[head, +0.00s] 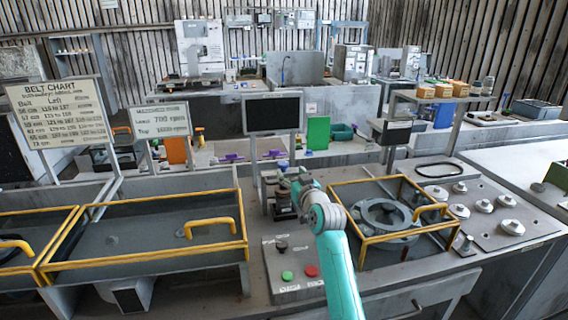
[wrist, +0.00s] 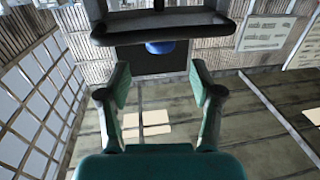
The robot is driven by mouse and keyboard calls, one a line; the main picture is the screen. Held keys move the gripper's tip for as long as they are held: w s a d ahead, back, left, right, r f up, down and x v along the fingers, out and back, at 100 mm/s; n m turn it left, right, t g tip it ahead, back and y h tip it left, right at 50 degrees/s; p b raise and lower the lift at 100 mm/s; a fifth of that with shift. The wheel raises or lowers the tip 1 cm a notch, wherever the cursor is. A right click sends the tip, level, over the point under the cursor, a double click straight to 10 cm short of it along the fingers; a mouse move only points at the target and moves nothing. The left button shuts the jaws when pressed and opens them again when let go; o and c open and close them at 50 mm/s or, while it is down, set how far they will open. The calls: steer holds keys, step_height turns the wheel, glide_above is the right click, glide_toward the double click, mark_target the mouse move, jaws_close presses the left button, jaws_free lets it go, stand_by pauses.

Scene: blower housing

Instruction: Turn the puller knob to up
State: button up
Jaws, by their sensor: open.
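My gripper (wrist: 160,88) is open, with its two dark green fingers apart and nothing between them in the wrist view. In the head view my gripper (head: 286,190) is over the bench behind a small control panel (head: 300,290), partly hidden by my own teal arm. The panel carries a small black knob (head: 281,245), a green button (head: 287,275) and a red button (head: 311,270). The knob is apart from my gripper, nearer the camera. Its label is too small to read, so I cannot tell if it is the puller knob or which way it points. The wrist view shows no knob.
A yellow-framed guard (head: 402,237) over a round housing (head: 380,215) stands right of my arm. A yellow-railed tray (head: 140,245) lies left. A plate with several metal knobs (head: 483,206) is at the right. A dark screen (head: 273,112) stands behind my gripper.

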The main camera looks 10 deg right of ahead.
mark_target(286, 166)
steer(key=shift+w+a, duration=0.2)
steer(key=shift+w, duration=1.1)
steer(key=shift+w+a, duration=0.15)
steer(key=shift+w, duration=1.15)
steer(key=shift+w+a, duration=0.2)
steer(key=shift+w, duration=1.1)
steer(key=c, duration=1.2)
